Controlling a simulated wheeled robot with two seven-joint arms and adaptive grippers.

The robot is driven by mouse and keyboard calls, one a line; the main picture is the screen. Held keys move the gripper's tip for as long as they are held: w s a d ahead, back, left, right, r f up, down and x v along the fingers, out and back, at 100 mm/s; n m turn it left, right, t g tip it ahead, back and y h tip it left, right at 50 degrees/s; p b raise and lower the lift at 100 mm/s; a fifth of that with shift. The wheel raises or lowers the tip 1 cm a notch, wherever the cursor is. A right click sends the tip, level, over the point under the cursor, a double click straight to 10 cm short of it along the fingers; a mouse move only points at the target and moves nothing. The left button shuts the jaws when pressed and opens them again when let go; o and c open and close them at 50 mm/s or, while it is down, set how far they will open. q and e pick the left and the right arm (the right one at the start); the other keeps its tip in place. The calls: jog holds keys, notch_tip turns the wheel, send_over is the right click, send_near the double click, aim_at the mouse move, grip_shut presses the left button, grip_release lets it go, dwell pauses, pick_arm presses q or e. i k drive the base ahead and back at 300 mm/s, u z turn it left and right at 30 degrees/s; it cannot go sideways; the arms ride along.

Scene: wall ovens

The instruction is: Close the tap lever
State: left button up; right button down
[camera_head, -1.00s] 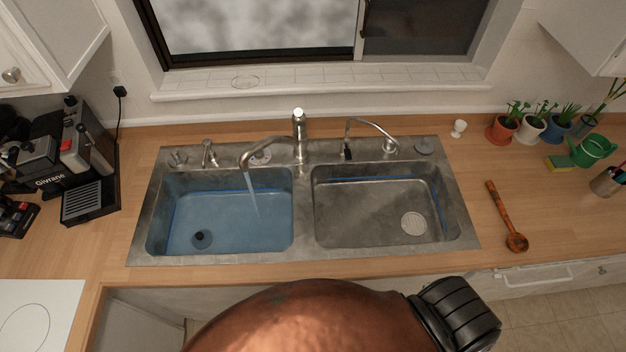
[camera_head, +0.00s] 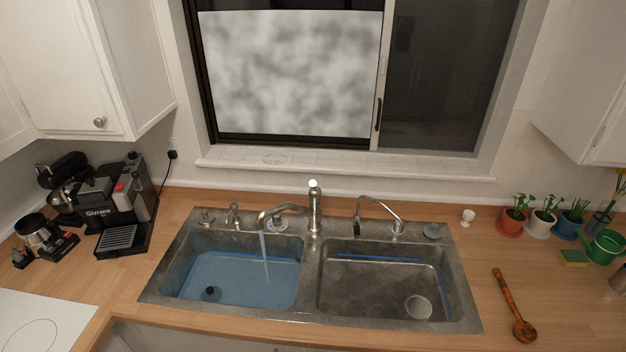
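The tap (camera_head: 315,208) stands at the back middle of the double sink, a metal column with a pale round top. Its spout (camera_head: 272,212) bends left over the left basin. A stream of water (camera_head: 264,258) runs from the spout into the left basin (camera_head: 235,275), which holds bluish water. The lever cannot be told apart clearly from the column's top. Neither of my grippers is in view.
A second thin curved faucet (camera_head: 381,204) stands beside the empty right basin (camera_head: 375,283). A coffee machine (camera_head: 112,205) is on the left counter. A wooden spoon (camera_head: 512,305), potted plants (camera_head: 545,216) and a green watering can (camera_head: 604,246) are on the right.

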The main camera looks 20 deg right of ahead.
aim_at(312, 183)
jog(key=u, duration=0.45)
jog(key=i, duration=0.5)
jog(key=u, duration=0.3)
